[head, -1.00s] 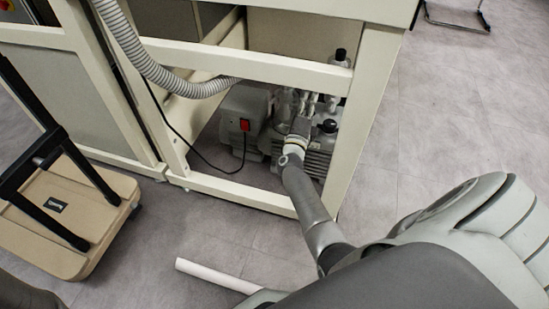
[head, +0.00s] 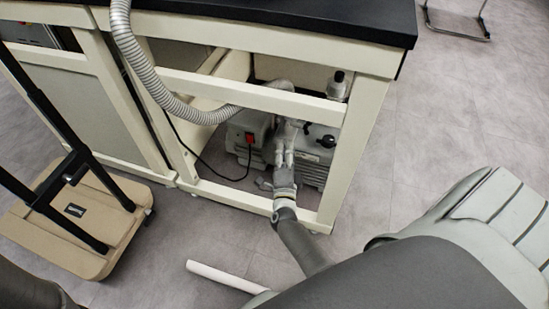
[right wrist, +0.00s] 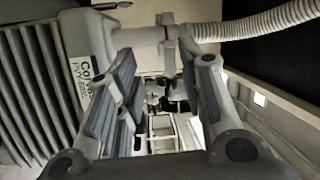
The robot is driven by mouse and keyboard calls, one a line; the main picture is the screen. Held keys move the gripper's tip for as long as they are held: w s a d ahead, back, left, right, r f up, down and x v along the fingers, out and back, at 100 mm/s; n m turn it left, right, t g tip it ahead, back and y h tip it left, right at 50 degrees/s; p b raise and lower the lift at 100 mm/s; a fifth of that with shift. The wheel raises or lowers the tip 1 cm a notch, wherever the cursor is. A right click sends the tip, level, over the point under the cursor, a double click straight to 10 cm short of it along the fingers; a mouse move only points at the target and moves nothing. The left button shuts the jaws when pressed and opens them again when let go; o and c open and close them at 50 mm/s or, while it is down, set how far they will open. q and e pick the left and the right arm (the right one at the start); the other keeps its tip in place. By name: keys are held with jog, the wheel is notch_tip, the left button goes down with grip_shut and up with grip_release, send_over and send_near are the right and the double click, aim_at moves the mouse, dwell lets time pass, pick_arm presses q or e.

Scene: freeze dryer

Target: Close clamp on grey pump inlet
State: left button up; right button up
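The grey pump (head: 317,158) stands on the floor inside the cream bench frame; its finned side and label (right wrist: 88,70) fill the left of the right wrist view. A grey inlet pipe (right wrist: 138,37) runs across the top of that view. The clamp (right wrist: 170,58) sits at its joint with the hose, beside a thin red ring, with a part hanging down. I cannot tell whether it is latched. My right gripper (head: 286,137) points up in front of the pump. In the wrist view its fingers (right wrist: 162,78) are apart and empty, with the clamp beyond them. My left gripper is out of view.
The lower rail (head: 235,199) crosses below the pump. A grey box with a red switch (head: 250,138) is left of the gripper. A tan cart (head: 50,225) stands at left.

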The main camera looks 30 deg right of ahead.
jog(key=s+a+f+n+g+y+p, duration=0.2)
jog(key=s+a+n+y+p, duration=0.3)
jog(key=p, duration=0.5)
jog(key=s+a+f+n+g+y+p, duration=0.2)
jog(key=s+a+n+y+p, duration=0.3)
jog(key=s+a+n+p, duration=0.3)
jog(key=s+n+g+p, duration=0.1)
jog(key=n+p, duration=0.1)
jog(key=shift+a+f+n+y, duration=0.15)
jog(key=shift+n+y, duration=0.15)
jog(key=shift+n, duration=0.1)
jog(key=shift+w, duration=0.1)
